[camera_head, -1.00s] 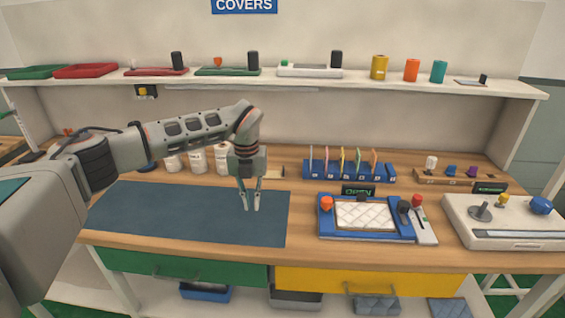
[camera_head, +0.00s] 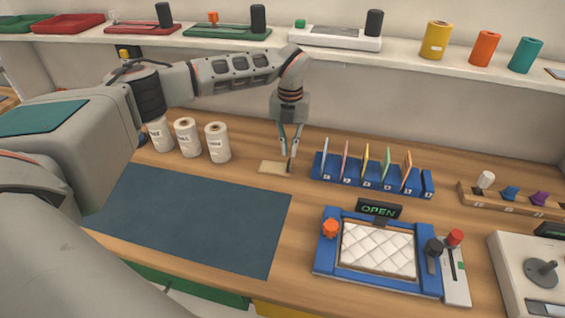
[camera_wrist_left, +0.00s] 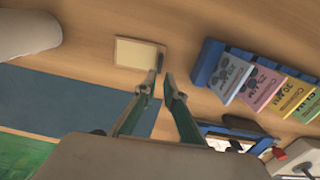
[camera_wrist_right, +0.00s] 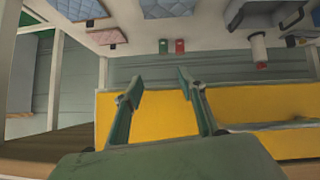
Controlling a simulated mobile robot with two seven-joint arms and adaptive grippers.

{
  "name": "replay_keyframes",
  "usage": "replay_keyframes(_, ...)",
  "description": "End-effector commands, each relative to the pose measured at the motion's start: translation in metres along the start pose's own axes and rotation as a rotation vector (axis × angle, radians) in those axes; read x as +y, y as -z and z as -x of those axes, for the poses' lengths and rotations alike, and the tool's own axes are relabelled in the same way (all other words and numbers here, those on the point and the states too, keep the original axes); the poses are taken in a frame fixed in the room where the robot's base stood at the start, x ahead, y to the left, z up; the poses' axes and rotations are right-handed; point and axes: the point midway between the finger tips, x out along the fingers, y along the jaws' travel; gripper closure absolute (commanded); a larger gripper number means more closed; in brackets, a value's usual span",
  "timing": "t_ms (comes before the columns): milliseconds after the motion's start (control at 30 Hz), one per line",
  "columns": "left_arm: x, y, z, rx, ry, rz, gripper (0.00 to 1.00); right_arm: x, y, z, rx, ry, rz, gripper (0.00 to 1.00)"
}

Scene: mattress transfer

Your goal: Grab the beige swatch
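The beige swatch (camera_head: 275,167) lies flat on the wooden bench, between the white rolls and the blue card rack. My left gripper (camera_head: 290,155) is open and empty, pointing down just above the swatch's right end. In the left wrist view its fingertips (camera_wrist_left: 162,77) are apart, close to the swatch's near right corner. My right gripper (camera_wrist_right: 155,85) is open and empty, facing a yellow drawer front; it is not in the head view.
A blue rack (camera_head: 365,174) of upright coloured cards stands just right of the left gripper. White rolls (camera_head: 187,138) stand to the left. A dark blue mat (camera_head: 190,220) lies in front. A blue frame (camera_head: 330,255) holds a quilted white pad beside an OPEN sign.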

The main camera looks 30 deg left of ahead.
Motion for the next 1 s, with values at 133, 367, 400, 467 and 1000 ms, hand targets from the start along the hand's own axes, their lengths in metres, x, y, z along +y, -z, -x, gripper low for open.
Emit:
replay_keyframes(133,0.000,0.000,-0.017,0.002,0.000,0.000,0.90,-0.001,-0.001,0.000,-0.003,0.000,-0.002,0.60)
replay_keyframes(367,0.001,-0.006,-0.046,0.003,-0.001,0.002,0.90,-0.002,0.000,0.000,-0.002,-0.001,-0.008,0.60)
replay_keyframes(400,0.001,-0.007,-0.052,0.004,-0.001,0.001,0.90,-0.002,0.000,0.000,-0.002,-0.001,-0.009,0.60)
replay_keyframes(467,0.001,-0.007,-0.059,0.003,0.000,0.000,0.90,-0.002,0.000,0.000,-0.001,-0.002,-0.010,0.60)
replay_keyframes(1000,0.001,-0.007,-0.069,0.000,0.000,0.000,1.00,0.000,0.002,-0.001,0.002,-0.004,-0.007,0.60)
